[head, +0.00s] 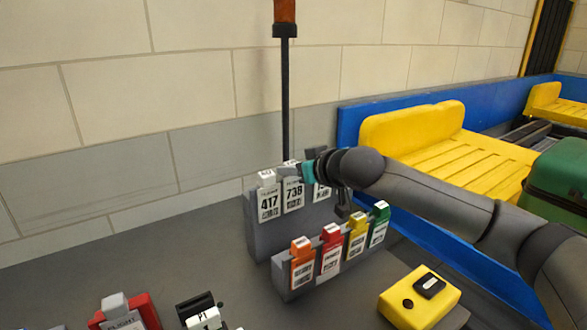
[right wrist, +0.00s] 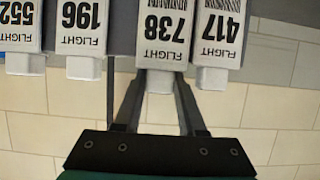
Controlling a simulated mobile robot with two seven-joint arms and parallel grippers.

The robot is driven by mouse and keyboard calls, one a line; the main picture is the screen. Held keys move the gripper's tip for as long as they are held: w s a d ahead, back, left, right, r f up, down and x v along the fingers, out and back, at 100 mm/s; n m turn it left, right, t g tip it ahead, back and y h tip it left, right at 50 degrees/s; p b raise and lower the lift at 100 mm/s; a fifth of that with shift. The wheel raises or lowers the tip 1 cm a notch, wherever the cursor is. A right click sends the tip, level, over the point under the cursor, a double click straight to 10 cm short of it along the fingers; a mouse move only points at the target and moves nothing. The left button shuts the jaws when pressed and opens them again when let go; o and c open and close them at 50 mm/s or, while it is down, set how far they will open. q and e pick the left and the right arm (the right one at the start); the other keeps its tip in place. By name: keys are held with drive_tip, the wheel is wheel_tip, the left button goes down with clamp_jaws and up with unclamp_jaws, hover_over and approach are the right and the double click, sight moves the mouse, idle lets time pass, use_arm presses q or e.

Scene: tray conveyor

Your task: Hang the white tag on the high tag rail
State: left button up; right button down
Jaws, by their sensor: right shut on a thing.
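My right gripper (head: 297,170) is at the top of the high tag rail (head: 257,238), a grey upright block. It is shut on the white tag marked 738 (head: 293,197). In the right wrist view, the fingers (right wrist: 158,100) sit on either side of the head of tag 738 (right wrist: 163,45). The tag is in line with the other white tags, its face against the rail's front. Whether it bears on the rail cannot be told. My left gripper is not in view.
White tag 417 (head: 269,203) hangs close beside 738; tags 196 (right wrist: 83,30) and 552 (right wrist: 20,25) are on its other side. A lower rail in front holds orange, red, yellow and green tags. A yellow box (head: 420,298) stands front right. A black pole (head: 286,95) rises behind.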

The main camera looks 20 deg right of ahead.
drive_tip(key=shift+f, duration=0.1)
drive_tip(key=c, duration=0.9)
unclamp_jaws()
drive_tip(key=shift+c, duration=0.2)
drive_tip(key=o, duration=0.5)
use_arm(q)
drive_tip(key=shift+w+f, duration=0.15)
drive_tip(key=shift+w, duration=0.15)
use_arm(e)
drive_tip(key=shift+o, duration=0.2)
